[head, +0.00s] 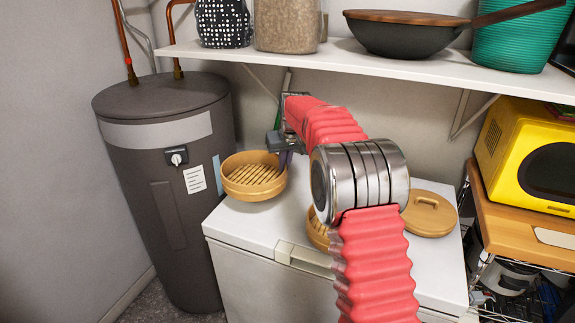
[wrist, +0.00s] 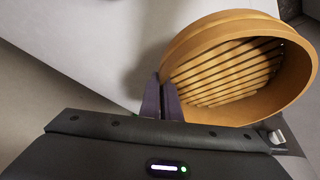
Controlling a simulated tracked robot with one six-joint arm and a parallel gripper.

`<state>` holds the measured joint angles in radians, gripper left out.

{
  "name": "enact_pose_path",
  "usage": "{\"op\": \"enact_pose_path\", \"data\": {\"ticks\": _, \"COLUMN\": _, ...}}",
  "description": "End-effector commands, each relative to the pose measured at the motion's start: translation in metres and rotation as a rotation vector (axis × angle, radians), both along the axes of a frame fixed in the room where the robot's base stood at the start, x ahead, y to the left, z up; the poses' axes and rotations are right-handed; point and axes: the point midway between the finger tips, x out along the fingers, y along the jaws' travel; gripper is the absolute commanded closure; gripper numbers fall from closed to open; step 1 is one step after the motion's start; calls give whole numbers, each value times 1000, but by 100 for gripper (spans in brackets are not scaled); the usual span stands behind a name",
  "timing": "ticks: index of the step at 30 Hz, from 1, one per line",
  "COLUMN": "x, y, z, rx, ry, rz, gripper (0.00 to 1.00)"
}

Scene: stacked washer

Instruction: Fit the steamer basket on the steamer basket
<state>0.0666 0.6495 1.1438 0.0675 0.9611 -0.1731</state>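A round tan bamboo steamer basket (head: 256,192) with a slatted floor is at the back left of the white appliance top in the head view. It also shows large in the wrist view (wrist: 182,113). My gripper (wrist: 162,98) has its dark fingers closed on the basket's wall; in the head view the fingers are mostly hidden by the basket and arm. The basket overlaps the top's left edge, and whether it touches the surface is unclear. A second steamer basket (head: 316,232) sits on the top, mostly hidden behind my arm.
A round wooden lid (head: 430,215) lies right of my arm on the white appliance (head: 262,224). A dark grey tank (head: 165,220) stands to the left. A loaded shelf (head: 350,65) hangs above. A yellow microwave (head: 515,150) stands on a rack at right.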

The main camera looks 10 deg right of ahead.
Motion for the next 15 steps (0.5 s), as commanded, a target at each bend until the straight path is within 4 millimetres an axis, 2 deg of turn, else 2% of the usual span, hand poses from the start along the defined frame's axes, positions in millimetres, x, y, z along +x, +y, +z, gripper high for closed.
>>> {"op": "enact_pose_path", "data": {"ticks": 7, "x": -18, "y": 9, "z": 12, "rx": 0, "ry": 4, "rz": -50, "gripper": 100}}
{"op": "enact_pose_path", "data": {"ticks": 15, "x": -71, "y": 24, "z": 33, "rx": -2, "ry": 11, "rz": -192, "gripper": 100}}
